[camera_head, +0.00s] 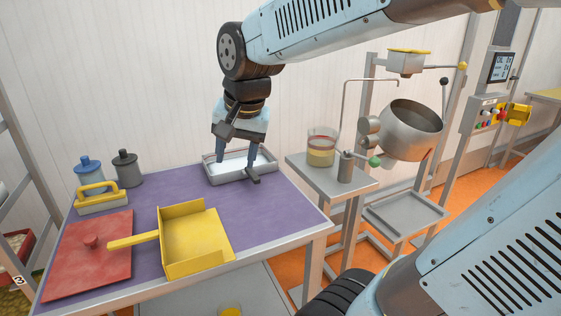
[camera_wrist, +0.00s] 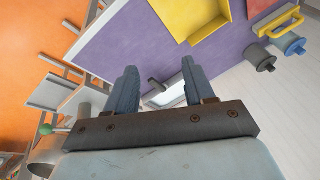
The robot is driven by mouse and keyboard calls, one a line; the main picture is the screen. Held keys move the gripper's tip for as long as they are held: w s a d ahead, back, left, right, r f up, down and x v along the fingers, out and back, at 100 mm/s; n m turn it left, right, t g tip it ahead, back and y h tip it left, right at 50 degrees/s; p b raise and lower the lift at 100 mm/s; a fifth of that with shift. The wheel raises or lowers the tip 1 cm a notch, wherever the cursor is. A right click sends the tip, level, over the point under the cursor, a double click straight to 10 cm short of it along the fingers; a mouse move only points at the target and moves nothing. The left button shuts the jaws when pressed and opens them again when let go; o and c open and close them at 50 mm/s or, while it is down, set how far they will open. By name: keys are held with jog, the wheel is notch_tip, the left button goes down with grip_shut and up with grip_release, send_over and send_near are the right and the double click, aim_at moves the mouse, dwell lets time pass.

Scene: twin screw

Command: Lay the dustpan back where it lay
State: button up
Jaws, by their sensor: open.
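The yellow dustpan (camera_head: 194,240) lies on the purple-topped table (camera_head: 275,203), near its front edge. Its handle points left and overlaps the red board. In the wrist view part of the dustpan (camera_wrist: 197,14) shows at the top, apart from my fingers. My gripper (camera_head: 238,160) is open and empty, pointing down over the grey tray (camera_head: 262,166) at the back right of the table. In the wrist view my gripper (camera_wrist: 158,85) has its two fingers spread with nothing held between them. The tray is partly hidden behind the fingers.
A red board (camera_head: 85,265) with a knob lies at the left. A yellow-handled brush (camera_head: 100,200), a blue canister (camera_head: 90,172) and a dark canister (camera_head: 127,168) stand behind it. A glass beaker (camera_head: 321,148) stands on a side stand, beside the steel drum (camera_head: 411,130).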

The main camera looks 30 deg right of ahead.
jog(key=s+d+n+t, duration=0.1)
jog(key=s+d+n, duration=0.4)
jog(key=s+d, duration=0.1)
jog(key=shift+s+t+h, duration=0.4)
jog(key=shift+s, duration=0.35)
